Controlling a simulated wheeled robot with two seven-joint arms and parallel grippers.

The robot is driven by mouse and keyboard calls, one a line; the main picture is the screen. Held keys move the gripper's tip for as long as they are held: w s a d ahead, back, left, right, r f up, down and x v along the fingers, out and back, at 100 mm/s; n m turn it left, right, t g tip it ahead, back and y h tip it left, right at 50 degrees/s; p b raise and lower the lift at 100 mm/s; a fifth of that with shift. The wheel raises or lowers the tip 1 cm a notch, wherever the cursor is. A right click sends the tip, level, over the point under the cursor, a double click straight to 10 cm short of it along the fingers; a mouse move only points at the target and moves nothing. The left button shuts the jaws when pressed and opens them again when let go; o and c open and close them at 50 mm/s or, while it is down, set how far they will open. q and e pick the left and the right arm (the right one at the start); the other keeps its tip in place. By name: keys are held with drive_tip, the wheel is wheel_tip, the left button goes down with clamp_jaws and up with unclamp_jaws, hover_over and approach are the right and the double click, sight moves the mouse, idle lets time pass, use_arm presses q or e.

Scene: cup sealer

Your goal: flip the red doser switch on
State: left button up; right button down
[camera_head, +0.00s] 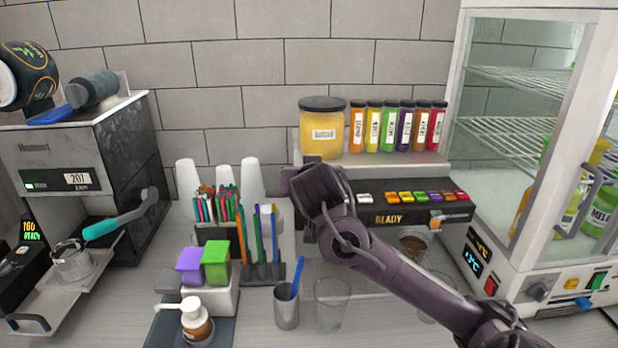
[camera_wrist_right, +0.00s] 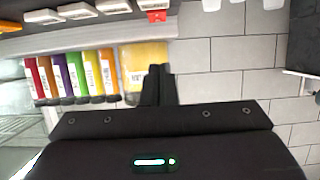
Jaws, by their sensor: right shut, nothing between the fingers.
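The doser (camera_head: 400,217) is a dark unit with a READY display under the jar shelf. A row of small coloured switches runs along its top front. The red switch (camera_head: 461,197) is at the right end of the row; its on or off position is too small to tell. My right gripper (camera_head: 304,180) is at the doser's left end, left of the coloured switches and apart from the red one. In the right wrist view its fingers (camera_wrist_right: 158,86) are together and empty. That view shows a red-orange tab (camera_wrist_right: 156,16) beside several white ones; I cannot tell which switch it is. My left gripper is out of view.
A large yellow jar (camera_head: 323,130) and several coloured jars (camera_head: 397,127) stand on the shelf above. A glass-door fridge (camera_head: 530,130) is at the right.

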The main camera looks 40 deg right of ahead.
drive_tip(key=b+v, duration=0.1)
drive_tip(key=v, duration=0.1)
drive_tip(key=f+v, duration=0.1)
drive_tip(key=v, duration=0.2)
drive_tip(key=shift+s+a+b, duration=0.1)
drive_tip(key=shift+b, duration=0.3)
drive_tip(key=shift+f, duration=0.1)
